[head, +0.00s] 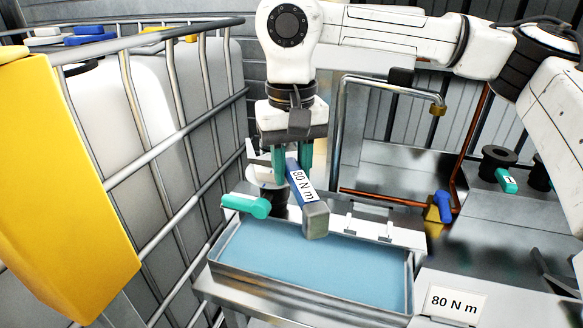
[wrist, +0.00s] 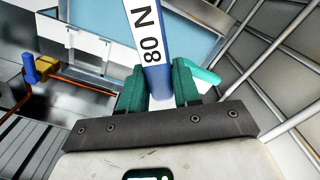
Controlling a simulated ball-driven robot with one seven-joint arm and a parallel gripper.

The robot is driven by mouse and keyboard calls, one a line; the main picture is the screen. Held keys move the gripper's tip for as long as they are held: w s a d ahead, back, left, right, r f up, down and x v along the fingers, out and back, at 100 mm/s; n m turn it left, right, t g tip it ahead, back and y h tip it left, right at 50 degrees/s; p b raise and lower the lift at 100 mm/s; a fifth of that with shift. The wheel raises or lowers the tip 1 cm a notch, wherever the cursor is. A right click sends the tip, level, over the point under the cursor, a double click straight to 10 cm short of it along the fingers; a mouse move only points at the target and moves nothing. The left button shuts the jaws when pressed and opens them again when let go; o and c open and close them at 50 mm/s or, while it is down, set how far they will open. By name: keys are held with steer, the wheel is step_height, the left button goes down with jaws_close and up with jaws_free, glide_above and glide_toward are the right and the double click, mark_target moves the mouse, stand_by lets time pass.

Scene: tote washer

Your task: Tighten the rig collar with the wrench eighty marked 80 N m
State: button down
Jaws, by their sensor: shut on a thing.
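My gripper (head: 290,165) is shut on a wrench (head: 302,186) with a blue shaft, a white label reading 80 N m and a grey block end. The wrench hangs tilted above the near tray, its grey end toward the camera. In the wrist view the wrench (wrist: 147,40) stands between the green fingers of my gripper (wrist: 160,88), label facing the camera. A white and grey round fitting (head: 264,178) is partly hidden behind the fingers. I cannot tell whether it is the rig collar.
A tray with a blue floor (head: 215,268) lies below the gripper, a teal-handled piece (head: 246,205) beside its far left corner. A card reading 80 N m (head: 453,302) stands right. A caged tank (head: 180,130) closes the left. A blue-handled valve (head: 442,207) and black spools (head: 497,160) are right.

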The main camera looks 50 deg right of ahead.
steer(key=shift+r+p, duration=1.85)
steer(key=shift+r, duration=1.15)
steer(key=shift+f, duration=0.1)
